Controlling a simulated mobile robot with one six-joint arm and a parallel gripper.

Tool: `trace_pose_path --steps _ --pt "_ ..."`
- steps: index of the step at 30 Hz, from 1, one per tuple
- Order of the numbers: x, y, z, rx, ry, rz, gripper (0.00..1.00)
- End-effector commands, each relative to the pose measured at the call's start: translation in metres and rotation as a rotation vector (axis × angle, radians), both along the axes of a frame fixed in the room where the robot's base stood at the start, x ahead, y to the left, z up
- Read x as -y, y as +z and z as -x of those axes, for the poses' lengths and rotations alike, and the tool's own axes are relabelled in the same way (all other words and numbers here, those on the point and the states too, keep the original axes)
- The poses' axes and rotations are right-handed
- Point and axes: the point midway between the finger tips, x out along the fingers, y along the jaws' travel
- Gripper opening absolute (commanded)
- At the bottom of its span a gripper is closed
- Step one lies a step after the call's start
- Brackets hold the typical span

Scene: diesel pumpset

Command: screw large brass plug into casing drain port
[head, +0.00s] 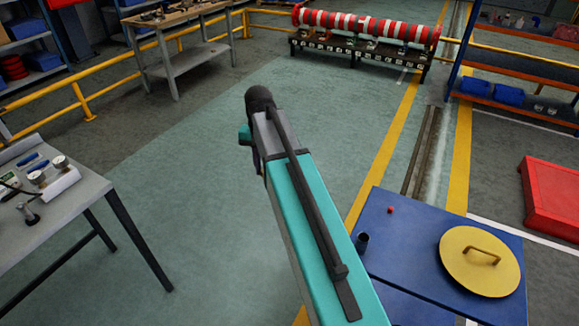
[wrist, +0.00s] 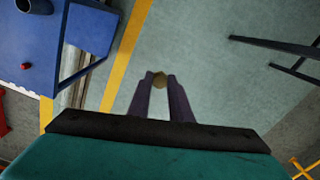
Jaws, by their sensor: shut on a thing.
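In the wrist view, my gripper (wrist: 160,84) is shut on a small round brass-coloured plug (wrist: 160,81) between its two fingertips. The plug's thread and far side cannot be made out. Below the gripper there is only open floor, and the plug touches nothing but the fingers. In the head view, my arm reaches away over the floor and hides the gripper and plug. I cannot identify the casing drain port in either view.
A blue bench (head: 400,232) with a yellow round lid (head: 480,262) stands at the right. A grey table (head: 85,200) with gauges is at the left. A red-and-white striped shaft (head: 365,24) lies on a rack at the back. The green floor (head: 190,180) between is clear.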

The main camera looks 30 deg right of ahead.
Motion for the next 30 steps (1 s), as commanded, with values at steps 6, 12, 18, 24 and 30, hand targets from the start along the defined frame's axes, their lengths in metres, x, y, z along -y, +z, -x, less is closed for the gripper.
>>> trace_pose_path --steps 6,12,18,24,30 --pt "-0.062 0.016 0.003 0.001 0.092 0.001 0.0" --pt "-0.089 0.023 0.006 0.0 0.134 0.0 0.0" --pt "-0.093 0.025 0.007 0.0 0.14 0.0 0.0" --pt "-0.093 0.024 0.007 0.0 0.14 0.0 0.0" --pt "-0.092 0.024 0.007 0.0 0.138 0.0 0.0"
